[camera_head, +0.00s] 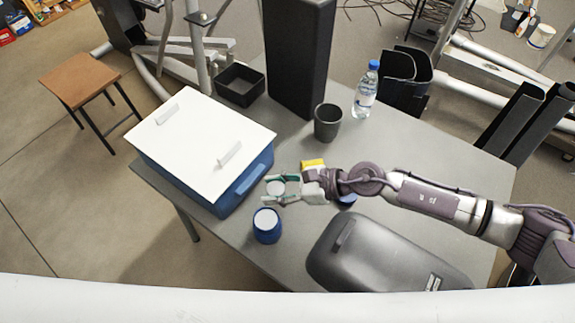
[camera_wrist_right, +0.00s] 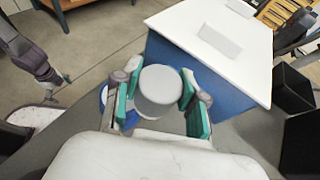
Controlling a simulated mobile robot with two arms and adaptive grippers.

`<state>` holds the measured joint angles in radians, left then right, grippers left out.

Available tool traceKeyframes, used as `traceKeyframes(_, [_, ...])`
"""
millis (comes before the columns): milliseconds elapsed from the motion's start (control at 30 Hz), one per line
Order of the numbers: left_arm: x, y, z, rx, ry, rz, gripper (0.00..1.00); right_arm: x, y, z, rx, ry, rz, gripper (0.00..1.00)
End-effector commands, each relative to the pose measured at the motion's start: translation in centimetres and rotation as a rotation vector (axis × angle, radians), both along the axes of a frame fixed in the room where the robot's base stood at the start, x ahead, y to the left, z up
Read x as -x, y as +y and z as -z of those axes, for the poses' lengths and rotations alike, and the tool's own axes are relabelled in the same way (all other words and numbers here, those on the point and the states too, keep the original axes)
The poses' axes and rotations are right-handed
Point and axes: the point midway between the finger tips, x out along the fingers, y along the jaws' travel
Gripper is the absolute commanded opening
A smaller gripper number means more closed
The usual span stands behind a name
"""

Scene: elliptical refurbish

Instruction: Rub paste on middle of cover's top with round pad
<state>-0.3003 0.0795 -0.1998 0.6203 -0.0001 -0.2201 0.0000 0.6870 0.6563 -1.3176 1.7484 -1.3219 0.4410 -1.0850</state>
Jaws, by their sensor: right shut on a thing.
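My right gripper (camera_head: 279,190) is shut on the round pad (camera_head: 276,187), a short light-grey cylinder. The pad (camera_wrist_right: 158,88) sits between the teal fingers of my right gripper (camera_wrist_right: 160,95) in the wrist view. A blue tub with a white top (camera_head: 266,225), probably the paste, stands on the table just below the pad in the head view. The dark grey cover (camera_head: 385,262) lies at the table's front, right of the tub and apart from the pad. My left gripper (camera_wrist_right: 62,80) seems to show small at the left of the wrist view; its fingers are unclear.
A blue box with a white lid (camera_head: 205,135) stands left of my right gripper. A yellow block (camera_head: 312,163) lies beside the wrist. A dark cup (camera_head: 327,122), bottle (camera_head: 366,88), tall black box (camera_head: 298,60) and black tray (camera_head: 240,84) stand farther back on the grey table (camera_head: 460,165).

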Motion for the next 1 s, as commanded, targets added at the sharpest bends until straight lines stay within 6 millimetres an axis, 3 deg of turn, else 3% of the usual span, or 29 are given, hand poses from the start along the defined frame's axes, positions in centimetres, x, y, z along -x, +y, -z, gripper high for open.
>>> traceKeyframes(33, [0.0, 0.0, -2.4, 0.000, 0.000, 0.000, 1.00, 1.2, 0.8, -1.9, -0.006, 0.003, -0.001, 0.18])
traceKeyframes(267, [0.0, 0.0, -4.5, 0.000, 0.000, 0.000, 1.00, 3.7, 2.3, -3.4, -0.018, -0.007, 0.009, 0.18])
traceKeyframes(467, [0.0, 0.0, -3.5, 0.000, 0.000, 0.000, 1.00, 3.9, 2.4, -2.3, -0.019, -0.009, 0.010, 0.18])
traceKeyframes(1000, [0.0, 0.0, 1.4, 0.000, 0.000, 0.000, 1.00, 3.8, 2.4, 2.7, -0.019, -0.008, 0.012, 0.18])
